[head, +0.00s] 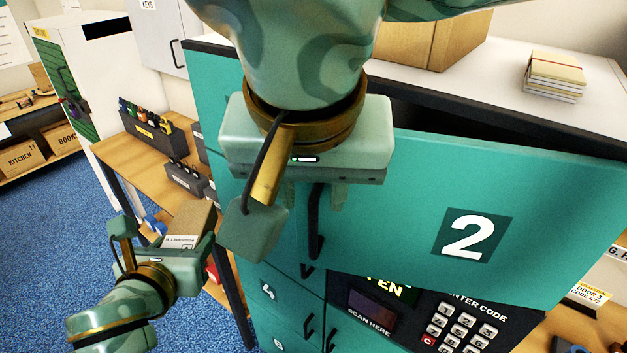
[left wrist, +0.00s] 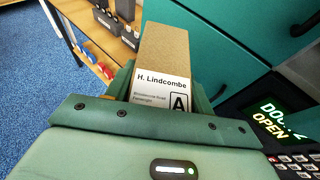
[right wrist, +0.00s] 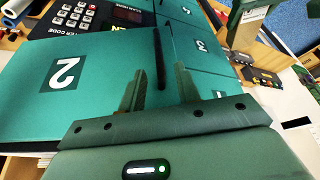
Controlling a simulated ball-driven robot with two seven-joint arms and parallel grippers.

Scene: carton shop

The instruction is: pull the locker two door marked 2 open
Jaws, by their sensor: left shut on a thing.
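The teal locker door marked 2 (head: 420,200) stands ajar, with a dark gap between its top edge and the white locker top. Its black vertical handle (head: 316,225) is near the door's left edge in the head view. My right gripper (right wrist: 160,80) is open, with its fingers on either side of the handle (right wrist: 158,58) and space between. My left gripper (head: 186,240) is shut on a brown carton (head: 193,220), away to the left of the lockers. Its label reads H. Lindcombe, with an A, in the left wrist view (left wrist: 163,92).
A keypad panel (head: 440,320) is below the door; its screen (left wrist: 270,122) shows OPEN. A wooden bench (head: 125,155) with black organisers stands behind. Blue carpet (head: 50,230) is clear at left.

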